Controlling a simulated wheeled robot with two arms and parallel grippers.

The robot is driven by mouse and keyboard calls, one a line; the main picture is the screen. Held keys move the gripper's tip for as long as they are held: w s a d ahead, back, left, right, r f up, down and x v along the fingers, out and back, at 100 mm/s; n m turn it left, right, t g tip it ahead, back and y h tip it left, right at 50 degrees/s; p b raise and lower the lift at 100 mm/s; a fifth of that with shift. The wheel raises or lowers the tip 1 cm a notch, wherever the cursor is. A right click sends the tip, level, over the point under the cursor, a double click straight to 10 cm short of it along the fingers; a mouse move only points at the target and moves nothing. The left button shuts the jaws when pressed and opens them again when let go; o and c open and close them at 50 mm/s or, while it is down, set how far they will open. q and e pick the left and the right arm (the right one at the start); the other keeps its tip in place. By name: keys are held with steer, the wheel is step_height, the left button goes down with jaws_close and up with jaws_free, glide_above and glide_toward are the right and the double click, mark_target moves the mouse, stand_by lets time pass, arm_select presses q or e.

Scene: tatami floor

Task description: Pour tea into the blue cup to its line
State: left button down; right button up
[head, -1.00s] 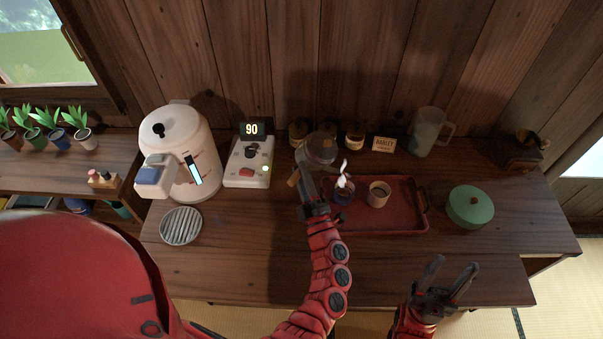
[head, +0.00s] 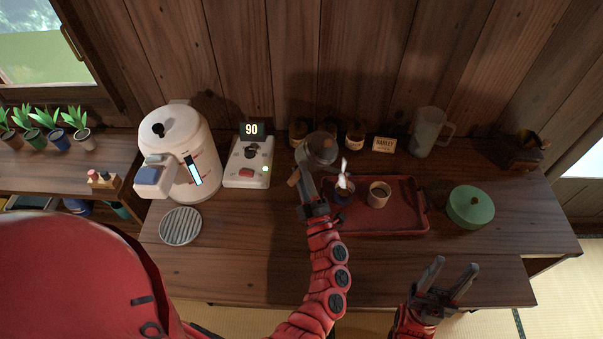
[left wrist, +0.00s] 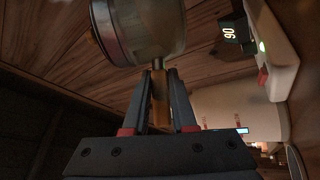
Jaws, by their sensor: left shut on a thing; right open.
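My left gripper (head: 304,182) is shut on the wooden handle (left wrist: 158,98) of a glass teapot (head: 321,149). The teapot also shows above the fingers in the left wrist view (left wrist: 148,25). In the head view it is behind and slightly left of the blue cup (head: 343,195). The blue cup stands at the left end of the red tray (head: 405,224), with a white wisp like steam above it. I cannot make out its line or tea level. A pale cup with dark contents (head: 379,196) stands to its right. My right gripper (head: 449,272) is open and empty at the counter's front edge.
A white kettle (head: 180,150) and a control box reading 90 (head: 247,168) stand left. A round grate (head: 180,226) lies in front. Jars (head: 355,137), a barley sign (head: 383,144) and a clear pitcher (head: 426,135) stand behind. A green lidded pot (head: 470,207) is right.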

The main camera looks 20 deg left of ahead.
arm_select(q)
steer(key=shift+r, duration=0.15)
stand_by(0.7)
steer(key=shift+b, duration=0.4)
steer(key=shift+a+n+g+p, duration=0.1)
steer(key=shift+n+g+p, duration=0.3)
steer(key=shift+p, duration=0.4)
steer(key=shift+a+f+n+g+h+p, duration=0.1)
steer(key=shift+f+n+g+h+p, duration=0.3)
steer(key=shift+n+g+p, duration=0.65)
steer(key=shift+r+n+g+h+p, duration=0.1)
steer(key=shift+n+g+h+p, duration=0.7)
steer(key=shift+p, duration=0.45)
steer(key=shift+d, duration=0.2)
